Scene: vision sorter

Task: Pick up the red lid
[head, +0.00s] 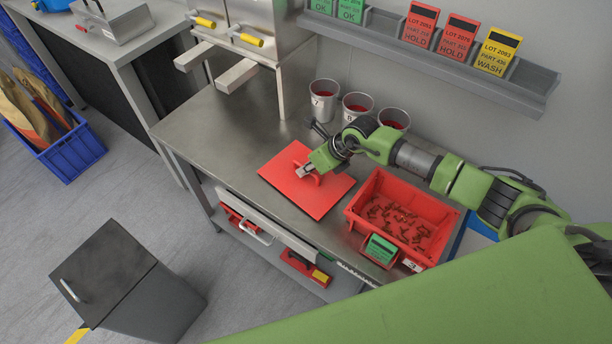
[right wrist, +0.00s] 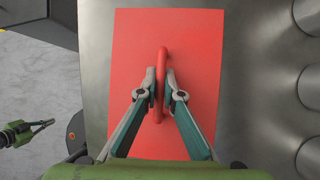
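The red lid (head: 321,199) is a flat square plate with an upright loop handle, lying on the grey steel worktable. It also shows in the right wrist view (right wrist: 205,45), with its handle (right wrist: 161,60) in the middle. My right gripper (head: 306,172) is over the lid. In the right wrist view its fingers (right wrist: 161,87) stand on either side of the handle, closed against it. The fingers hide part of the handle. A small dark gripper shape, seemingly my left one (right wrist: 45,124), shows at the left edge of the right wrist view; its fingers are too small to judge.
A red bin (head: 360,212) with several small copper-coloured parts stands right of the lid. Several metal cups (head: 323,103) stand behind it by the wall. A steel cabinet (head: 290,40) stands at the table's back left. The table (head: 215,135) left of the lid is bare.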

